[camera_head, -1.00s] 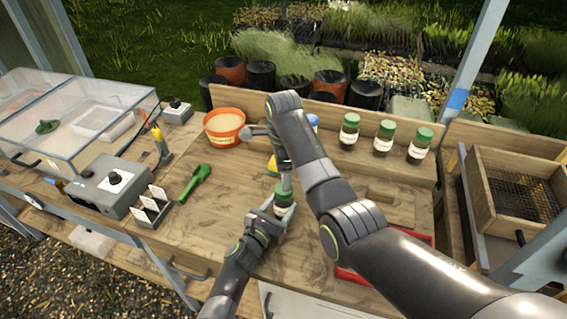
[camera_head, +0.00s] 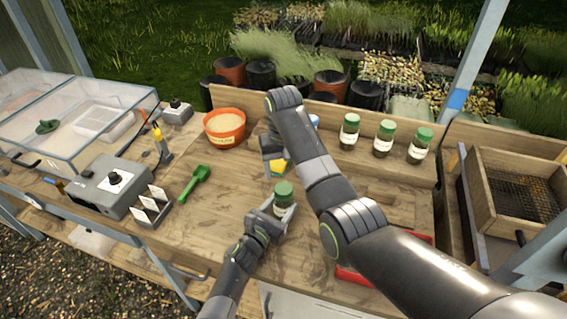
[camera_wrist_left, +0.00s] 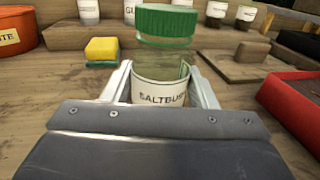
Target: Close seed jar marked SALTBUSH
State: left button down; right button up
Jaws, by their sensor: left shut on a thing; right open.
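The seed jar (camera_head: 284,209) is clear glass with a green lid (camera_head: 284,189) on top. In the left wrist view its label (camera_wrist_left: 160,95) reads SALTBUSH, cut off at the edge, and the lid (camera_wrist_left: 165,25) sits over the jar's mouth, looking level. I cannot tell how tightly it is seated. My left gripper (camera_head: 283,212) is shut around the jar's body and holds it upright at the bench's front middle. My right gripper (camera_head: 272,156) is open behind the jar, clear of the lid and partly hidden by its arm.
A yellow-and-green sponge (camera_wrist_left: 102,50) lies behind the jar. Several green-lidded jars (camera_head: 384,138) stand on the back ledge. An orange tub (camera_head: 225,128), green scoop (camera_head: 196,183) and label holder (camera_head: 152,208) are to the left. A red tray (camera_wrist_left: 292,105) is at the right.

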aim_at(284, 188)
jog(key=n, duration=0.5)
jog(key=shift+r, duration=0.15)
jog(key=n, duration=0.6)
jog(key=shift+r, duration=0.15)
jog(key=n, duration=0.4)
jog(key=shift+r+n, duration=0.15)
jog(key=shift+n, duration=0.25)
jog(key=n, duration=0.7)
jog(key=shift+r+n, duration=0.2)
jog(key=shift+n, duration=0.2)
jog(key=n, duration=0.6)
jog(key=shift+r, duration=0.15)
jog(key=shift+f, duration=4.05)
